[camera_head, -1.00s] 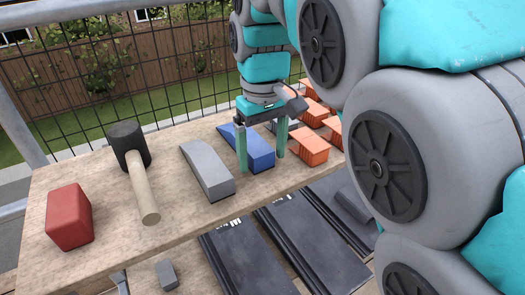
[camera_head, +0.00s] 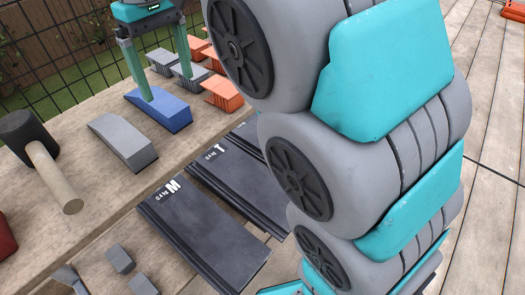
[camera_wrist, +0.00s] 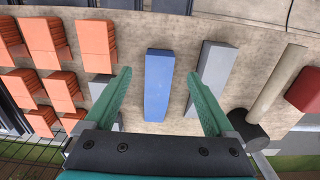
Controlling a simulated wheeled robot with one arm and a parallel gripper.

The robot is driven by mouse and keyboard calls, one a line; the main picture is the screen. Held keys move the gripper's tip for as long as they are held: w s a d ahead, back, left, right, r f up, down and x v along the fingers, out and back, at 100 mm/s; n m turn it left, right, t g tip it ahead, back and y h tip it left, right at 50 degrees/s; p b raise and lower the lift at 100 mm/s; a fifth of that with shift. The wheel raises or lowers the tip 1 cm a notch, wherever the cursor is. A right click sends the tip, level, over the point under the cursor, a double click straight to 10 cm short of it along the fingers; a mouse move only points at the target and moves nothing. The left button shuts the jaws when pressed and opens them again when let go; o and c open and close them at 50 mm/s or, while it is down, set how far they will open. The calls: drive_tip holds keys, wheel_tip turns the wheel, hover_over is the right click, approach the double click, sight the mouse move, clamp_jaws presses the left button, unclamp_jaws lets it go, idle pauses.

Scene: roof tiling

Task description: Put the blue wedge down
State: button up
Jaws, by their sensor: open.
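The blue wedge (camera_head: 160,109) lies on the wooden plank, beside a grey wedge (camera_head: 124,141). My gripper (camera_head: 166,84) is open above the blue wedge, its green fingers pointing down and apart. In the wrist view the blue wedge (camera_wrist: 158,85) lies between and beyond the spread fingers of my gripper (camera_wrist: 160,92), with clear space on both sides. Nothing is held between the fingers.
Orange blocks (camera_head: 223,93) and small grey blocks stand beyond the blue wedge. A mallet (camera_head: 48,165) and a red block (camera_head: 5,238) lie along the plank (camera_head: 95,191). Dark tiles marked M (camera_head: 205,233) and T (camera_head: 232,160) lie in front.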

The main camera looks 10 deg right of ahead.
drive_tip(key=shift+d, duration=0.1)
drive_tip(key=d+f, duration=0.1)
drive_tip(key=d, duration=0.1)
drive_tip(key=s+d+f+m, duration=0.1)
drive_tip(key=d, duration=0.1)
drive_tip(key=s+d+f+m, duration=0.1)
drive_tip(key=d+f, duration=0.1)
drive_tip(key=shift+s, duration=0.25)
drive_tip(key=s+d+f+m+g, duration=0.1)
drive_tip(key=s+d+f+m, duration=0.1)
drive_tip(key=s+d+f, duration=0.5)
drive_tip(key=s+d+f+m, duration=0.3)
drive_tip(key=s+d+f, duration=0.3)
drive_tip(key=s+f, duration=0.6)
drive_tip(key=shift+s+d+g, duration=0.25)
drive_tip(key=shift+d+g, duration=0.15)
